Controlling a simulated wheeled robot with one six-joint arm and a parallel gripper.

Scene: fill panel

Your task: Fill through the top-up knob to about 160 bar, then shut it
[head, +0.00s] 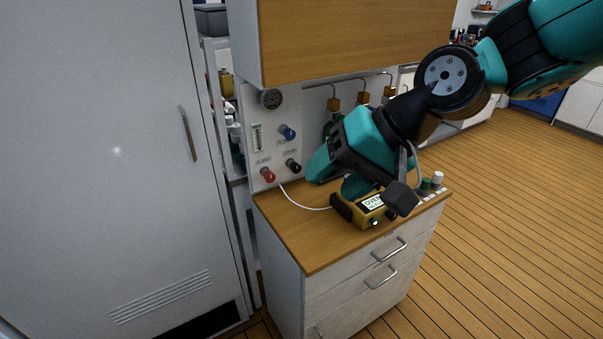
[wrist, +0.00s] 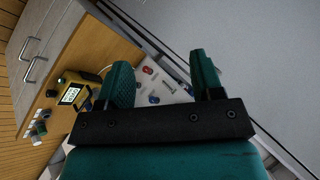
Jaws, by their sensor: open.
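The white panel (head: 310,112) above the counter carries a round dark gauge (head: 270,98), whose reading is too small to tell. Below it are a blue knob (head: 288,132), a black knob (head: 293,165) and a red knob (head: 267,174). Their labels are too blurred to tell which is the top-up knob. My gripper (head: 336,180) is open and empty, in front of the panel and right of the knobs, touching none.
A yellow meter (head: 370,212) with a lit screen lies on the wooden counter (head: 300,240), a white hose running to the panel. Small capped items (head: 430,184) stand at the counter's right. A cabinet (head: 350,38) overhangs the panel; a tall grey door (head: 100,150) is left.

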